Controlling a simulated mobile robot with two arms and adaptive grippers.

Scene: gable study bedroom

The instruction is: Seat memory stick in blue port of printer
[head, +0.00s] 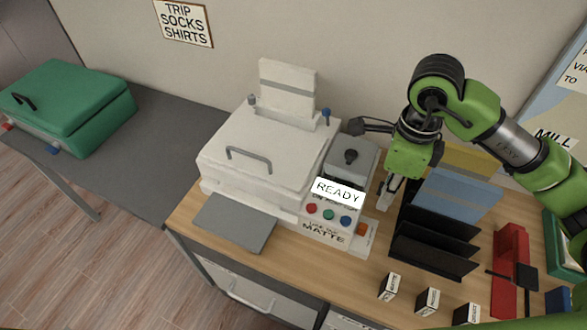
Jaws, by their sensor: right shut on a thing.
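The white printer (262,150) stands on the wooden desktop, with a "READY" display (339,191) at its front right. Below the display are a red, a green and a blue round spot (346,220) and a "MATTE" label. I cannot tell which part is the blue port. My right gripper (386,200) points down just right of the printer, beside the black file rack. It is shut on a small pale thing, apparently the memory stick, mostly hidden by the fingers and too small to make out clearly. My left gripper is not in view.
A black file rack (432,250) with blue and yellow folders stands right of the gripper. Small labelled black blocks (389,287) line the front edge. A red holder (508,270) stands at the right. A green case (70,107) sits on the grey table at left.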

